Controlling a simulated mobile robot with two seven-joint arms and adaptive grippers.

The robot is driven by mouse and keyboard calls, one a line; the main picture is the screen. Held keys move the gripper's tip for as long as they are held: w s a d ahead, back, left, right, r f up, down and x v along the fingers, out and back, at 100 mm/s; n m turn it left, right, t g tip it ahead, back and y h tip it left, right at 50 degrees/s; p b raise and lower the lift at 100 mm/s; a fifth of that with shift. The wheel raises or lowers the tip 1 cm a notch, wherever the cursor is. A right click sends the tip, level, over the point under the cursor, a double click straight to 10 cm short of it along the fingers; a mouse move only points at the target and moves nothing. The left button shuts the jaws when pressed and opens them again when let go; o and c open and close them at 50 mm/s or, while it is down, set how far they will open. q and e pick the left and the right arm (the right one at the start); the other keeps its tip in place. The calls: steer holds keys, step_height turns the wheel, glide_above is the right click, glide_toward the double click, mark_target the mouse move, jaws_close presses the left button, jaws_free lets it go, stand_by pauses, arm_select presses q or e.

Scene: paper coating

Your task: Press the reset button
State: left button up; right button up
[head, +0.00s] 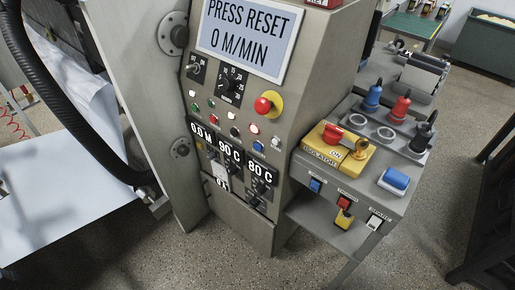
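The control panel (226,113) of a grey machine stands in the middle of the head view. Its display (250,38) reads "PRESS RESET 0 M/MIN". Below it are a red mushroom button on a yellow base (267,104) and several small round buttons and lamps. I cannot read which one is the reset button. Neither of my grippers is in view.
A side bench (393,181) at right holds a yellow isolator box (337,148) with a red handle, a blue block (396,180) and blue, red and black plugs. A white paper sheet (60,170) and black hose (60,105) are at left. Speckled floor lies in front.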

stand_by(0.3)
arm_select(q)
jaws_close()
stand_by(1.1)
